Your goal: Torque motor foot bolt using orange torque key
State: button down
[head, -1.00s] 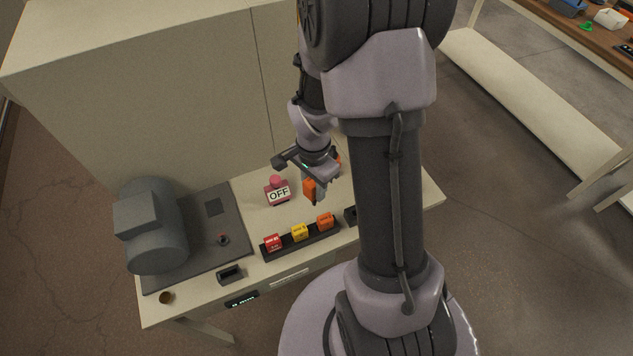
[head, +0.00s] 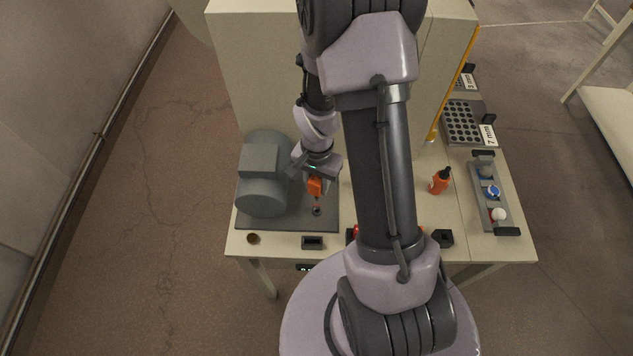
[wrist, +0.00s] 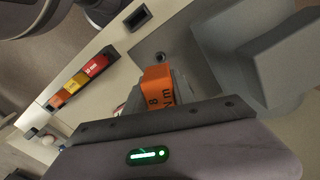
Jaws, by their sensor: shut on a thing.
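My gripper (head: 317,170) is shut on an orange torque key (head: 315,186), which points down over the grey motor plate. The key also shows in the wrist view (wrist: 158,88), with "8" and "N m" readable on its side. The motor foot bolt (head: 316,210) is a small dark round piece on the plate, just below the key; it also shows in the wrist view (wrist: 160,57). I cannot tell whether the key tip touches it. The grey motor (head: 264,178) stands left of my gripper, and fills the right in the wrist view (wrist: 285,65).
A dark rectangular holder (head: 312,242) and a small brown cup (head: 252,239) sit at the bench's front edge. The wrist view shows a rack with red (wrist: 96,66), yellow and orange blocks. An orange bottle (head: 439,182) stands right of my arm. A tall cabinet wall (head: 262,75) rises behind.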

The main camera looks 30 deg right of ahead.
aim_at(316, 199)
jog(key=shift+f+b, duration=2.75)
jog(key=shift+f, duration=0.2)
jog(key=shift+f+b, duration=0.1)
jog(key=shift+b, duration=0.35)
jog(key=shift+f+b, duration=0.9)
jog(key=shift+f, duration=0.05)
jog(key=shift+f, duration=0.1)
